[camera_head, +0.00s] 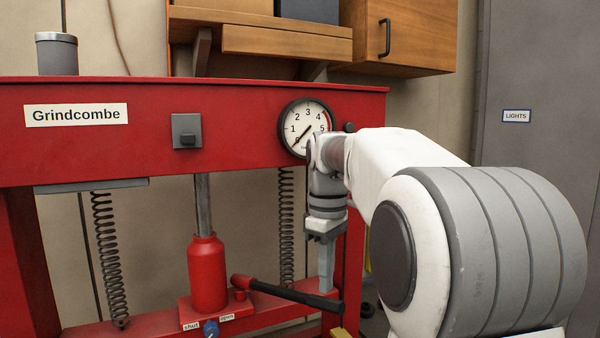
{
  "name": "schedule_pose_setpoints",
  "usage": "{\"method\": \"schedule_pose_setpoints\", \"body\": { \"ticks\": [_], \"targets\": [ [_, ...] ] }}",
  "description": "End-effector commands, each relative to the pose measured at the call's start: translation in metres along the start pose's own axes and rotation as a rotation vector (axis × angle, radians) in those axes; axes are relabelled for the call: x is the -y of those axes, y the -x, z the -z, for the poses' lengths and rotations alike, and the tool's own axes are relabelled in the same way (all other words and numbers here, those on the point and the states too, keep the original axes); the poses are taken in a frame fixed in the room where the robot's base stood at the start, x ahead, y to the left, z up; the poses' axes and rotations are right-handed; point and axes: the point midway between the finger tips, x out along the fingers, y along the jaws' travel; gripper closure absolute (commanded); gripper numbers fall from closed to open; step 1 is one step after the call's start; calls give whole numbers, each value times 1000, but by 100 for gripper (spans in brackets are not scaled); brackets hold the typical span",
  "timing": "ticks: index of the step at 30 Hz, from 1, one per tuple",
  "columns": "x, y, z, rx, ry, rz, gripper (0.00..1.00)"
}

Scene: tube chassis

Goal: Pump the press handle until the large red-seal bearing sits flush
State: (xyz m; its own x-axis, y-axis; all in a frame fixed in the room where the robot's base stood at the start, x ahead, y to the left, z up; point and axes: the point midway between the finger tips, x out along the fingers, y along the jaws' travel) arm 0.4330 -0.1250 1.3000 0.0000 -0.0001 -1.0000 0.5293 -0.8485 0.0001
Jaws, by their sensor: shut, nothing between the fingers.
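The press handle (292,292) is a lever with a black grip and a red socket. It slopes slightly down to the right from the base of the red jack bottle (208,275). My gripper (326,287) points down with its grey fingers shut and empty, their tips at the grip's outer part. I cannot tell whether they touch it. The gauge (306,127) has its needle pointing down-left, near the low end. A blue knob (211,328) sits between "shut" and "open" labels. The large red-seal bearing is not visible.
The red press frame (230,100), labelled Grindcombe, spans the left and middle. Coil springs (109,260) hang beside the jack. A wooden shelf (285,42) and cabinet (408,35) are above. A grey door or panel (535,80) stands right. My arm hides the lower right.

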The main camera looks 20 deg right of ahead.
Motion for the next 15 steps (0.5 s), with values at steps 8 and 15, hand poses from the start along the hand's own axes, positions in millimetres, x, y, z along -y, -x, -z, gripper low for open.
{"method": "schedule_pose_setpoints", "body": {
  "ticks": [8,15],
  "targets": [
    [0,0,0,0,0,0,100],
    [0,-18,0,0,0,0,100]
  ]
}}
